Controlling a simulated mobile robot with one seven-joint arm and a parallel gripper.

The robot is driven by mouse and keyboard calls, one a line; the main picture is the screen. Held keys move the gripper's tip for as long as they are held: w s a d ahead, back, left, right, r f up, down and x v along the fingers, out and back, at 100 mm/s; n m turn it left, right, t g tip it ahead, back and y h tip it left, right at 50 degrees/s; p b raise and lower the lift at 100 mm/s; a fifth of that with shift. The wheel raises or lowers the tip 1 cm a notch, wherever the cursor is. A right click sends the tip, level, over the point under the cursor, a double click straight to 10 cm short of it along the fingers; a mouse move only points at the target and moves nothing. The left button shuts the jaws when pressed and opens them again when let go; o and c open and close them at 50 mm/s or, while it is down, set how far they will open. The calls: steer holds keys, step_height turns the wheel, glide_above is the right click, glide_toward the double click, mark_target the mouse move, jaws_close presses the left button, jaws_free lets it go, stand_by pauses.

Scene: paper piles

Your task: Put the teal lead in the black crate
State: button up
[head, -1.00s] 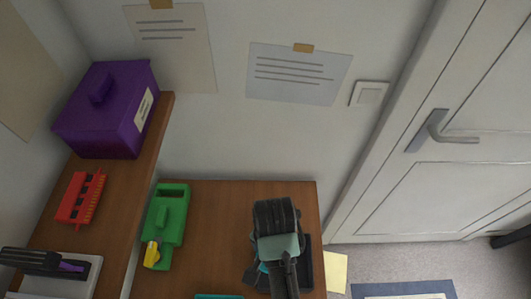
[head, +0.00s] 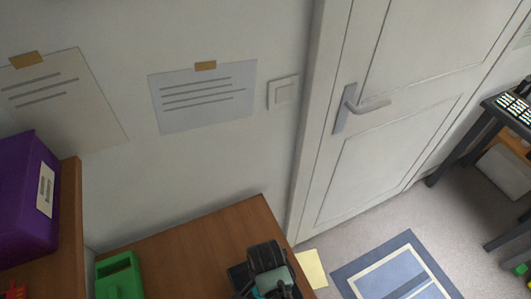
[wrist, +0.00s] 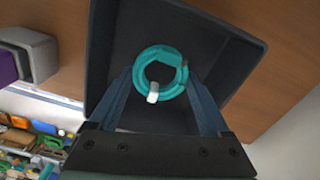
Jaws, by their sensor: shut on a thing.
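The teal lead (wrist: 146,62), a coiled ring with a pale end, sits between my gripper's fingers (wrist: 160,80) in the wrist view. My gripper is shut on it. The black crate (wrist: 236,62) is open behind the lead, which shows against the crate's inside; I cannot tell how high above its floor it is. In the head view my arm's end (head: 268,258) covers most of the crate, whose dark edge (head: 237,275) shows on the brown desk. Only a bit of teal shows there.
A green object (head: 118,275) lies on the desk (head: 190,240) to the left. A purple box (head: 22,195) stands on a raised shelf at far left. A wall and a door (head: 385,130) stand behind. A dark table (head: 500,115) is at far right.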

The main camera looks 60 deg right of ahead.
steer(key=shift+f, duration=0.6)
steer(key=shift+f, duration=0.2)
steer(key=o, duration=1.2)
steer(key=shift+o, duration=0.2)
steer(key=shift+r, duration=0.1)
step_height(320, 180, up, 12)
steer(key=p, duration=0.1)
steer(key=shift+r, duration=0.15)
